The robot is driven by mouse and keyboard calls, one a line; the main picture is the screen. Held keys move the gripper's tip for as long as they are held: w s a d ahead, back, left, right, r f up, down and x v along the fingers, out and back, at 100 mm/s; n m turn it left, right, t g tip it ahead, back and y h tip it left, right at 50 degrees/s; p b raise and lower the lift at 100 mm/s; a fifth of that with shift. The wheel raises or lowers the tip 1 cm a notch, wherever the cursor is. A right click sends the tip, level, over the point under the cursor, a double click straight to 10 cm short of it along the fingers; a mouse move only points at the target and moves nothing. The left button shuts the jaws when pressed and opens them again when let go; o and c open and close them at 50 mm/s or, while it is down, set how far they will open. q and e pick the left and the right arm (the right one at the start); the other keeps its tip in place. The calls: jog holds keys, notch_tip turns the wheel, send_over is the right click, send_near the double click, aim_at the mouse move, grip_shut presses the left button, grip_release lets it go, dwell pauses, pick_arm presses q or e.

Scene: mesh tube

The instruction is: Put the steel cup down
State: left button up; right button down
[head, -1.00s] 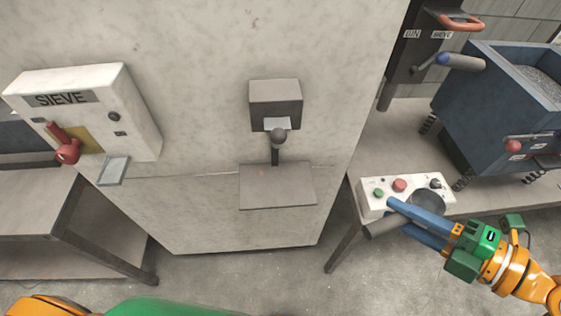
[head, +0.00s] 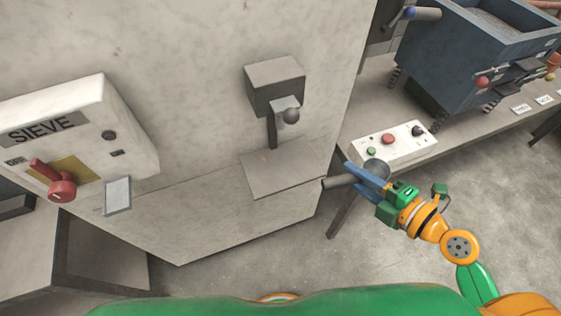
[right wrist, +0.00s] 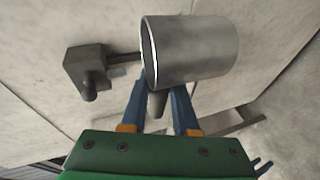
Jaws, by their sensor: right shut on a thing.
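In the right wrist view the handle (right wrist: 157,103) shows between the two fingers. The cup is in the air, clear of the shelf plate. My left gripper is not in view.
A button box (head: 395,146) stands on the right bench (head: 445,135), before a blue hopper (head: 445,60). A white SIEVE box (head: 100,120) is on the left.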

aim_at(331, 188)
jog(key=shift+d+f+m+h, duration=0.15)
jog(key=shift+f+m+h, duration=0.2)
jog(key=shift+f, duration=0.35)
jog(key=shift+w+a+f+m+t+h, duration=0.1)
jog(key=shift+a+f+m+t+h, duration=0.15)
jog(key=shift+f+t+h, duration=0.15)
jog(key=a, duration=0.1)
jog(key=s+a, duration=0.1)
jog(key=a, duration=0.1)
jog(key=s+a, duration=0.1)
jog(key=a, duration=0.1)
jog(key=shift+r, duration=0.25)
jog(key=s+a+r+n+g+y, duration=0.2)
jog(key=s+a+n+y, duration=0.1)
jog(key=s+a, duration=0.35)
jog(key=w+a+b, duration=0.4)
jog(key=w, duration=0.5)
jog(key=w+a+b, duration=0.3)
jog(key=w+b, duration=0.1)
jog(key=w, duration=0.5)
jog(key=f, duration=0.6)
jog(key=shift+w+f, duration=0.25)
jog(key=shift+w+a+f, duration=0.1)
jog(key=shift+w+f, duration=0.15)
